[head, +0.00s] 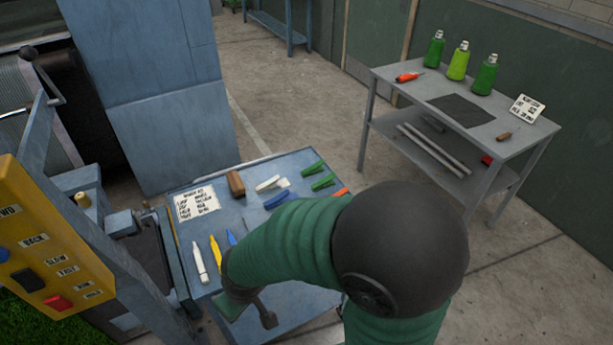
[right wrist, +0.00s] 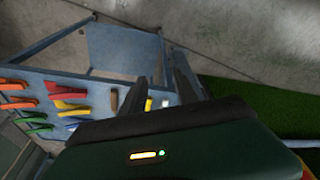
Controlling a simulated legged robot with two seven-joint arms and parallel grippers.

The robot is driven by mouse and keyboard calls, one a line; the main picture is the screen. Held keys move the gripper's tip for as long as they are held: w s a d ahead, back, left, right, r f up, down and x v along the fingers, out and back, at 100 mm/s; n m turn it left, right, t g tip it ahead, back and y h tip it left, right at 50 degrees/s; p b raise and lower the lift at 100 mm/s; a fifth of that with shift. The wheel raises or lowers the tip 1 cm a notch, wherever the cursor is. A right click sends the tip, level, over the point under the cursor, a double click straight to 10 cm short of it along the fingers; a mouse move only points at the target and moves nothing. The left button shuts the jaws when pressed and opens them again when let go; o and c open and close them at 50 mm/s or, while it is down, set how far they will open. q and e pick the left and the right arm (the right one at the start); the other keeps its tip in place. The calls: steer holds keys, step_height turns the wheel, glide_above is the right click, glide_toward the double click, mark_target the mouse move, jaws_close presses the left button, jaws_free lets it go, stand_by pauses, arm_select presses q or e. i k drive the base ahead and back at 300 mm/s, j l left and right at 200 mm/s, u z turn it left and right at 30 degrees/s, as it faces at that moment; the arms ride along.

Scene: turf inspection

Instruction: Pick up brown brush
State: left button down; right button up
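A brown block-like object (head: 235,183), which looks like the brown brush, stands on the blue table beside a written sheet; bristles cannot be made out. In the right wrist view a small brown item (right wrist: 114,99) lies just left of the fingers; I cannot tell if it is the same one. My right gripper (head: 248,311) is over the near part of the table, nearer to me than the brown object and apart from it. In the right wrist view its two fingers (right wrist: 160,84) are spread with nothing held. My left gripper is not in view.
The blue table holds a written sheet (head: 194,204), a white marker (head: 199,262), a yellow tool (head: 216,250), green clips (head: 318,178) and a blue item (head: 274,200). A yellow control panel (head: 50,250) stands left. A grey table (head: 470,105) with bottles is at right.

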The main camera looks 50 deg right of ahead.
mark_target(236, 183)
steer(key=z, duration=1.2)
steer(key=u, duration=1.45)
steer(key=z, duration=1.45)
steer(key=i+l+z, duration=0.35)
steer(key=i+z, duration=0.35)
steer(key=i, duration=0.15)
